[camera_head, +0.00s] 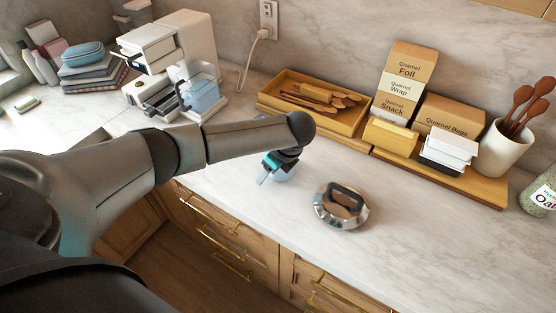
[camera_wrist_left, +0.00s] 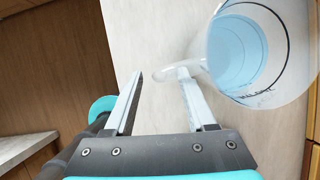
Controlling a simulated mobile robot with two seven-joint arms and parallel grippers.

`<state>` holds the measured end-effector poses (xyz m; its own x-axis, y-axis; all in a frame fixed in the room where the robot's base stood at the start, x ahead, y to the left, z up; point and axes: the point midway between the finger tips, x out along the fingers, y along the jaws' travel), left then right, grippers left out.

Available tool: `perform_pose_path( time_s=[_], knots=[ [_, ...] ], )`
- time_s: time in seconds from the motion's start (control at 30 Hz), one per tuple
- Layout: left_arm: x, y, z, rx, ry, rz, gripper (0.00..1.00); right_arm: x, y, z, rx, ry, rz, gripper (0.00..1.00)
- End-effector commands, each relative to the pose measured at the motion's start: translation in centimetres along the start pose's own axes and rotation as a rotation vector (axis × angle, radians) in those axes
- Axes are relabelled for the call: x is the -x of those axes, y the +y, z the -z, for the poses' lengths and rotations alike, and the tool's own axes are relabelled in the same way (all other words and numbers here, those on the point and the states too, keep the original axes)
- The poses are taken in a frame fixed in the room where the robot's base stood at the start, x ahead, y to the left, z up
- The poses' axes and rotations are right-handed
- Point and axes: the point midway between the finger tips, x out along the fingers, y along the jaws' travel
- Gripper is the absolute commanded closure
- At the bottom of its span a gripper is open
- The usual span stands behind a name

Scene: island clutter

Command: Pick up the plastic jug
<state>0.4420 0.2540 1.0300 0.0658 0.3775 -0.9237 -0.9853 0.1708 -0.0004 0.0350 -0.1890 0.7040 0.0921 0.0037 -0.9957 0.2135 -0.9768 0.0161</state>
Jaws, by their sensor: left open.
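The plastic jug, clear and light blue, stands on the marble counter and shows large at the right of the left wrist view (camera_wrist_left: 240,50). Its clear handle points left, at the tip of my right-hand finger and partly across the gap between the fingers. My left gripper (camera_wrist_left: 158,74) is open, with nothing clamped. In the head view my left gripper (camera_head: 265,177) is low over the counter near its front edge. My right gripper is not in view.
A round metal lid-like object with a dark handle (camera_head: 341,205) lies right of the gripper. Behind are a wooden tray of utensils (camera_head: 345,121), boxes and a white crock (camera_head: 497,147). A coffee machine (camera_head: 180,50) with a clear blue container (camera_head: 203,94) stands back left.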

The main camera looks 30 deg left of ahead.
Motion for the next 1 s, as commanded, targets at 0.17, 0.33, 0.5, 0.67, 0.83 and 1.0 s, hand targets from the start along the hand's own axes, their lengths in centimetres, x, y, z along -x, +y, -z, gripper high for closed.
perform_pose_path(
  time_s=[0.17, 0.33, 0.5, 0.67, 0.83, 1.0],
  knots=[
    [-2.5, 0.1, 0.0, 0.000, -0.001, -0.002, 0.44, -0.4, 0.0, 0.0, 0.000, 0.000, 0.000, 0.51],
    [-3.2, 0.0, 0.0, -0.001, 0.000, 0.000, 0.44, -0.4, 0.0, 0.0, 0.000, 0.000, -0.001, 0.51],
    [-3.1, 0.0, 0.0, -0.001, 0.000, 0.000, 0.44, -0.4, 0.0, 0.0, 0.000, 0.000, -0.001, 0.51],
    [-3.1, 0.0, 0.0, 0.000, 0.000, 0.000, 0.62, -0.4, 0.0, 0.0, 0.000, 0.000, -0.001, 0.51],
    [-3.1, 0.0, 0.0, 0.000, 0.000, 0.000, 0.81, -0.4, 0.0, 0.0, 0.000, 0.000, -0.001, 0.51],
    [-3.1, 0.0, 0.0, 0.000, 0.000, 0.000, 1.00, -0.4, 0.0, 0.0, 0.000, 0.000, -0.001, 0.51]
  ],
)
